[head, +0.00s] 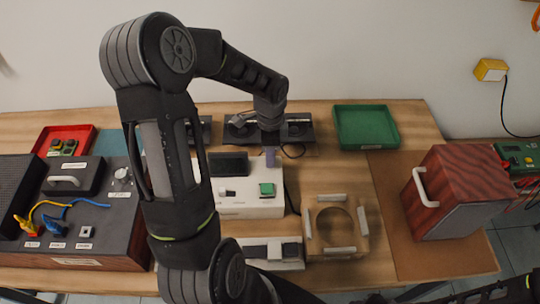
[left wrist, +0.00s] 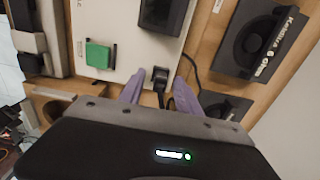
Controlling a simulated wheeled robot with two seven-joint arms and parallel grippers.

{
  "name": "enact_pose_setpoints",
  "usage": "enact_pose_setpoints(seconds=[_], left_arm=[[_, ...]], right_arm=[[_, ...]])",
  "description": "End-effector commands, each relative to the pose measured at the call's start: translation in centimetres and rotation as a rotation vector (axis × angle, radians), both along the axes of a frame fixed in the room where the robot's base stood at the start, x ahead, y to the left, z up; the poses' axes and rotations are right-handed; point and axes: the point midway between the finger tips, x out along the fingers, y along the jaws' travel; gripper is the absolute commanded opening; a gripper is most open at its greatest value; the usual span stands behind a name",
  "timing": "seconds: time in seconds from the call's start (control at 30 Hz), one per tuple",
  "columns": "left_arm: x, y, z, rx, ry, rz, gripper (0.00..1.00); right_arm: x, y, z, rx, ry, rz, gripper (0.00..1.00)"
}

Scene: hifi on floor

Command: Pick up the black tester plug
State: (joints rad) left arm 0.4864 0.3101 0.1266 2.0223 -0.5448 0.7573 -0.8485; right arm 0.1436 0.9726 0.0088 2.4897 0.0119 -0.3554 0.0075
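The black tester plug (left wrist: 160,77) shows in the left wrist view at the edge of the white tester box (left wrist: 118,22), with a black cable running from it. The box (head: 245,208) also stands mid-table in the head view, with a green square on its top. My left gripper (left wrist: 160,92) is open, with one purple finger on each side of the plug and gaps visible between. In the head view my left gripper (head: 270,157) points down at the box's back right edge and hides the plug. My right gripper cannot be made out.
A green tray (head: 366,127) stands at the back right. A wooden fixture with a round hole (head: 309,229) is right of the box. A red-brown speaker cabinet (head: 455,190) stands farther right. Black speaker units (head: 298,129) lie behind my gripper. An amplifier (head: 105,240) is at left.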

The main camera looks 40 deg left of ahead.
Motion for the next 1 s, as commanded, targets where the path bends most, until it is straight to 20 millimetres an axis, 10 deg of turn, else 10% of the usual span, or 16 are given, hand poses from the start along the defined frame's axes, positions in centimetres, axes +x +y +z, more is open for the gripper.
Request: enact_pose_setpoints(seconds=[0.47,1.0], left_arm=[[0.01,0.01,0.01,0.000,0.000,0.000,0.00],[0.04,0.03,0.25,0.001,-0.001,0.000,0.00]], right_arm=[[0.01,-0.01,0.01,0.000,0.000,0.000,0.36],[0.01,0.00,-0.04,0.000,0.000,0.000,0.36]])
